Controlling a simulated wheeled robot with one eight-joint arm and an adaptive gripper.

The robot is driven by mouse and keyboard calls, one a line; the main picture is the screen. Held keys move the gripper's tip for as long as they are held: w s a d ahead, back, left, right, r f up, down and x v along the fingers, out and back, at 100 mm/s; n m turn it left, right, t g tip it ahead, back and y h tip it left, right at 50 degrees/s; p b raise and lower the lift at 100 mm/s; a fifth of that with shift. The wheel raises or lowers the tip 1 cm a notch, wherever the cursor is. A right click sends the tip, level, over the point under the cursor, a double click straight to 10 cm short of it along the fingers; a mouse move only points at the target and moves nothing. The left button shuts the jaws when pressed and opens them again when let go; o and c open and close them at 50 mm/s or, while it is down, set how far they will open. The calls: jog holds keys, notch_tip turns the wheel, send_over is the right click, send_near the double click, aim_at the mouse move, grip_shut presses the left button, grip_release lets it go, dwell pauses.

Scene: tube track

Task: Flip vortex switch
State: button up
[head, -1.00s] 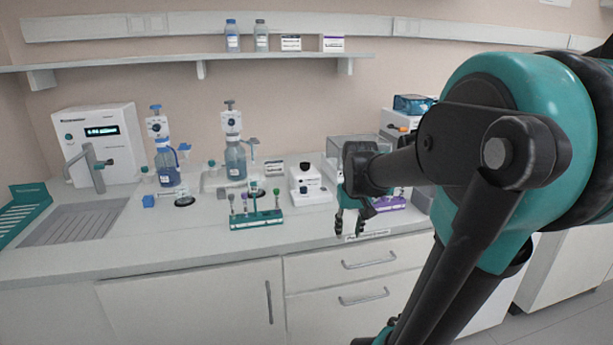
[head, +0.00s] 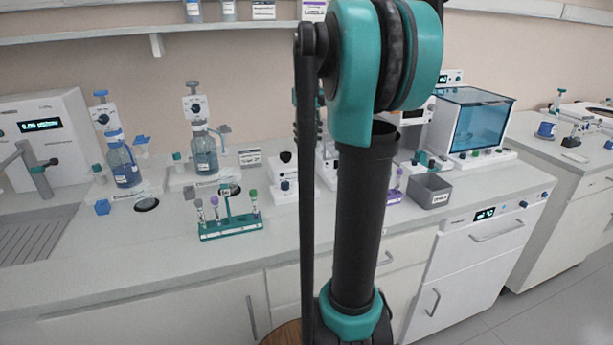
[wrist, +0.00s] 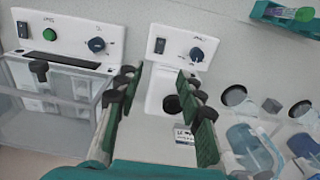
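The vortex mixer, as I take it, is a white unit (wrist: 152,70) with a black round cup (wrist: 172,104), seen upside down in the wrist view. The switch position is too small to read. In the head view the mixer (head: 280,176) stands on the bench, just left of my arm. My gripper (wrist: 159,78) is open and empty, its two fingers apart above the mixer, with the switch beyond the tips. In the head view my arm hides most of the gripper.
Beside the mixer is a clear-walled unit (wrist: 50,85) with a green button, switch and knob. Bottle dispensers (head: 122,165) and a green tube rack (head: 230,228) stand to the left. A grey bin (head: 428,192) is to the right. The bench front is mostly clear.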

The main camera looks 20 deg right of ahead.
aim_at(308, 182)
notch_tip(308, 182, down, 13)
jog(key=shift+r, duration=0.1)
dwell(0.3)
grip_shut()
